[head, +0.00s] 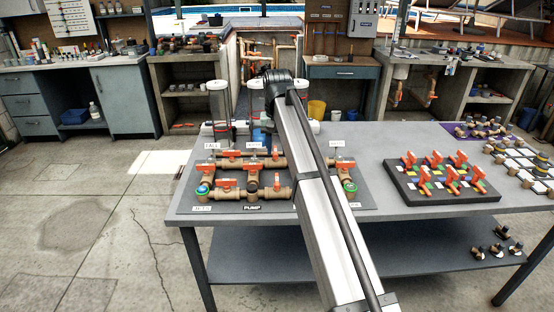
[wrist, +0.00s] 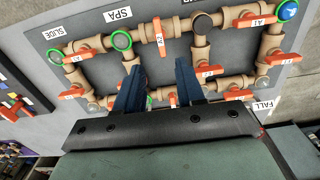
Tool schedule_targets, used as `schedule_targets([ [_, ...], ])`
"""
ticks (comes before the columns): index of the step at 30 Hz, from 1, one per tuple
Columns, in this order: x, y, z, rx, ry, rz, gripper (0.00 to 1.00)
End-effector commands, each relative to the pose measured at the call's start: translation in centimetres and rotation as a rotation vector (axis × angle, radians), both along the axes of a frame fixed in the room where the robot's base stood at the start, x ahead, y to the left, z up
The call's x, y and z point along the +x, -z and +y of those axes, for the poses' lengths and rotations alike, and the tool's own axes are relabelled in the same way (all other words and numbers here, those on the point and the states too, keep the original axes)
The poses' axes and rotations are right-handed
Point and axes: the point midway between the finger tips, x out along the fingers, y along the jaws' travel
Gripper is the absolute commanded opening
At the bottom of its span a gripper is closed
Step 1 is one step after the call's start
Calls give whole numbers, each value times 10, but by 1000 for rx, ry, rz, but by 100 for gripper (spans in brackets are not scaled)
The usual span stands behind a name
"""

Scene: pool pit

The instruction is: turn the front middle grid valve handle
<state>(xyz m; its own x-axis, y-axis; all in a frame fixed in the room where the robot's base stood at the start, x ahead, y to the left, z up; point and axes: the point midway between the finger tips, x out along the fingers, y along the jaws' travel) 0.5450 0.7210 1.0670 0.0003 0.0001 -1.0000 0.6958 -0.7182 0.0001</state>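The valve grid is a black board (head: 425,200) on the right part of the table, with two rows of three orange-handled valves. The front middle grid valve handle (head: 451,178) is orange, between two others in the front row. My gripper (wrist: 158,65) has two dark blue fingers, spread apart with no object held between them. It is over the separate pipe board, left of the grid in the head view. In the head view my arm hides the gripper. The wrist view catches only part of the grid at its left edge, with a few orange handles (wrist: 12,108).
The pipe board (head: 225,205) carries brown pipes, orange valve handles and labels such as SPA and SLIDE. One orange handle (wrist: 160,37) stands just beyond my fingertips in the wrist view. Brass fittings (head: 525,170) lie right of the grid. Bare table separates the two boards.

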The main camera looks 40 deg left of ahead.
Motion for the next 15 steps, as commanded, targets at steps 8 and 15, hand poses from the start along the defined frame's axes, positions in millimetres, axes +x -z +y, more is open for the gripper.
schedule_targets([
  [8, 0, -20, 0, 0, 0, 0, 38],
  [15, 0, -21, 0, 0, 0, 0, 38],
])
